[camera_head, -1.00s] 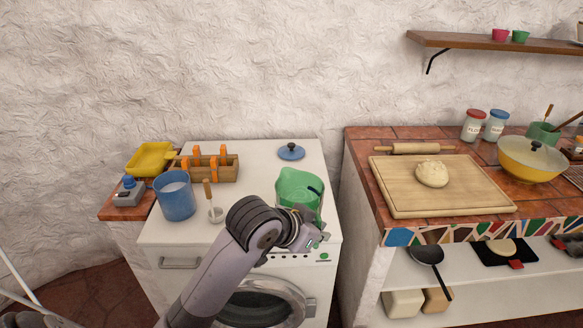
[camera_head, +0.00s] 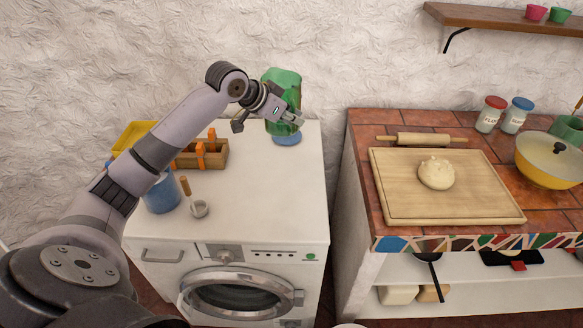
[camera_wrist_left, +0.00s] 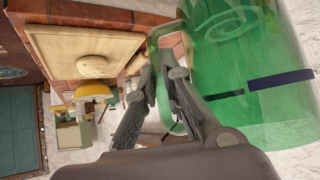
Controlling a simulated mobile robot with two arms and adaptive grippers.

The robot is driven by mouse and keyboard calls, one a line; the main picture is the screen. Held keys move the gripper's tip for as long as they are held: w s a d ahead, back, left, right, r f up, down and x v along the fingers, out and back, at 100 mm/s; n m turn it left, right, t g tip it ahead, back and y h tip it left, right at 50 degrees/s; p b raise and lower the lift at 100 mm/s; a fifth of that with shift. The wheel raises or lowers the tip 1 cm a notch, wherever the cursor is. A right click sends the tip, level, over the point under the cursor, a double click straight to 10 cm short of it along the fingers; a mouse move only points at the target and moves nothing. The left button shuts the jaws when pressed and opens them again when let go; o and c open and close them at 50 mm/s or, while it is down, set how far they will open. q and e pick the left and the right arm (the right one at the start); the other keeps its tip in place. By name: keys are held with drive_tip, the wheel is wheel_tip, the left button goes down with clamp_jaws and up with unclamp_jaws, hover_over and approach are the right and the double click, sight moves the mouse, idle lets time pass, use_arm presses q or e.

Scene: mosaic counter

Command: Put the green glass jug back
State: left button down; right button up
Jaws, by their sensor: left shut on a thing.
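The green glass jug (camera_head: 284,78) is held up above the back right of the white washing machine's top (camera_head: 255,190). My left gripper (camera_head: 290,113) is shut on the jug's side that faces me. In the left wrist view the gripper (camera_wrist_left: 165,85) closes around the handle of the jug (camera_wrist_left: 245,75), whose clear green body fills the right side. A blue lid (camera_head: 287,138) shows just under the jug, partly hidden. I cannot tell from the head view how far the jug is above it. My right gripper is not in view.
The machine top's front right is clear. A tiled counter with a cutting board (camera_head: 400,205) and dough (camera_head: 436,173) stands to the right.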

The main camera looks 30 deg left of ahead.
use_arm(q)
wheel_tip(320, 180, down, 18)
drive_tip(key=p, duration=0.3)
drive_tip(key=shift+r, duration=0.2)
drive_tip(key=shift+f, duration=0.15)
drive_tip(key=shift+f, duration=0.15)
drive_tip(key=c, duration=1.7)
unclamp_jaws()
drive_tip(key=shift+s, duration=0.15)
